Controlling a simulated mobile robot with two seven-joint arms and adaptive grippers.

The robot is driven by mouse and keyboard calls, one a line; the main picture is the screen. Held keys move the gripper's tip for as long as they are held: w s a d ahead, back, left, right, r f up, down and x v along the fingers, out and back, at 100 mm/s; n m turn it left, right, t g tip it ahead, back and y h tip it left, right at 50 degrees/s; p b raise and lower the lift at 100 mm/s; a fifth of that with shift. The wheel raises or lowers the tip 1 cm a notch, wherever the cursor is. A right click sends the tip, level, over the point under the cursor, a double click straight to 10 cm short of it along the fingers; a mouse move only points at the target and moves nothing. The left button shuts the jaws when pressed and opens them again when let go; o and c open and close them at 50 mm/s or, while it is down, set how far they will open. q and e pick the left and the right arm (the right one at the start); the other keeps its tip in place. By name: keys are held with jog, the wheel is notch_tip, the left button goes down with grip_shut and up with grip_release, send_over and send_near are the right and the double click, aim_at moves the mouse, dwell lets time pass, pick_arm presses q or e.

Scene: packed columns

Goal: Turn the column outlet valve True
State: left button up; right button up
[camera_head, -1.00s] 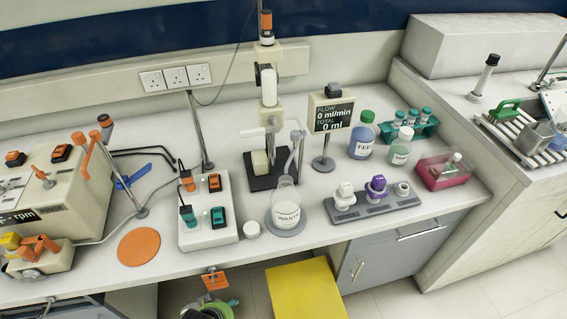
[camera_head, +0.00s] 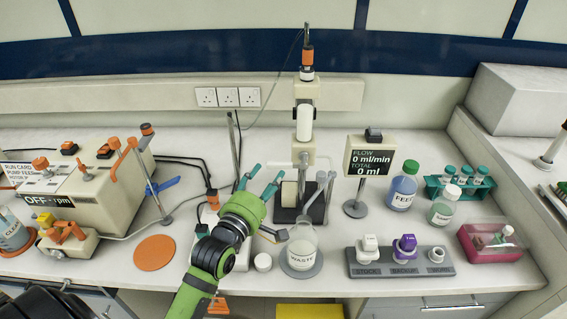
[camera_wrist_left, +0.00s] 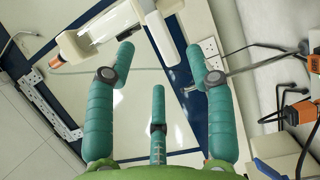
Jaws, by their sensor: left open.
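The column (camera_head: 305,122) stands upright on a dark-based stand in the middle of the bench, with an orange-and-black fitting (camera_head: 307,56) at its top. A pale outlet part shows at its lower end (camera_head: 304,158); which piece is the valve handle, and how it is turned, I cannot tell. My left gripper (camera_head: 262,172) is open and empty, its teal fingers pointing up just left of the column's lower end and apart from it. In the left wrist view the open fingers (camera_wrist_left: 158,65) have the pale column body (camera_wrist_left: 98,32) beyond them. My right gripper is not in view.
A WASTE flask (camera_head: 302,250) stands in front of the column. A flow meter (camera_head: 368,160) and FEED bottle (camera_head: 402,188) stand to the right. A pump unit (camera_head: 75,185) stands left. A thin pole (camera_head: 235,155) rises behind my left gripper. A grey rack (camera_head: 400,262) lies front right.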

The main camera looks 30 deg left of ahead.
aim_at(276, 165)
pick_arm(q)
jog(key=shift+w+a+r, duration=0.15)
jog(key=shift+w, duration=0.3)
jog(key=w+p, duration=0.1)
jog(key=w, duration=0.4)
jog(key=shift+w+a+p, duration=0.2)
jog(key=shift+w+p, duration=0.1)
jog(key=shift+p, duration=0.05)
jog(key=shift+c, duration=0.4)
grip_shut()
